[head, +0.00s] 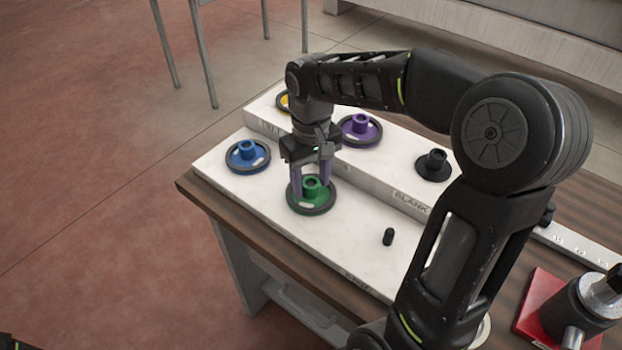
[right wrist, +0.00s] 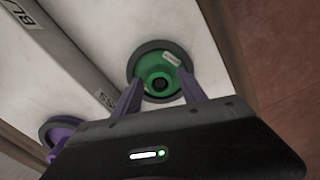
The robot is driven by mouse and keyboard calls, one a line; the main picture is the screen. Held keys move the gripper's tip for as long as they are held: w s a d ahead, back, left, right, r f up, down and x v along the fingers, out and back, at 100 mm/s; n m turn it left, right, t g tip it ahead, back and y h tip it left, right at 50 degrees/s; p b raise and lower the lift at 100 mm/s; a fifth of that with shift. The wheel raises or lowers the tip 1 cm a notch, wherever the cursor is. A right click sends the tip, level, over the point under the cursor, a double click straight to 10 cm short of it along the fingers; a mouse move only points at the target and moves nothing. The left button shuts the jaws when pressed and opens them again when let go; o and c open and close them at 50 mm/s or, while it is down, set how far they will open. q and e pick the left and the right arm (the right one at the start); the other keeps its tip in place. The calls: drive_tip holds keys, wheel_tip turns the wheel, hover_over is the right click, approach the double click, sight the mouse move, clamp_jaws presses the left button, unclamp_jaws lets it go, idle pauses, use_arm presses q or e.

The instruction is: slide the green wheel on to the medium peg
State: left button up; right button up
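The green wheel (head: 311,193), with a dark rim and a raised hub, lies flat on the white board (head: 222,165). It also shows in the right wrist view (right wrist: 160,72). My right gripper (head: 312,182) is over it, pointing down, with its purple fingers on either side of the hub. In the right wrist view the fingers (right wrist: 161,80) stand apart, with the hub between them, and look open. A short black peg (head: 388,237) stands on the board; I cannot tell whether it is the medium one. My left gripper is not in view.
A blue wheel (head: 247,155) lies left of the green one. A purple wheel (head: 359,129), a partly hidden yellow wheel (head: 282,102) and a black flanged piece (head: 434,164) sit on the raised back strip. A red-based device (head: 540,298) stands at right. My right arm hides part of the table.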

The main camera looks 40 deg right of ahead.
drive_tip(key=shift+o, duration=1.2)
drive_tip(key=shift+r, duration=0.3)
wheel_tip(320, 180, up, 7)
drive_tip(key=shift+r, duration=0.1)
drive_tip(key=shift+r, duration=0.1)
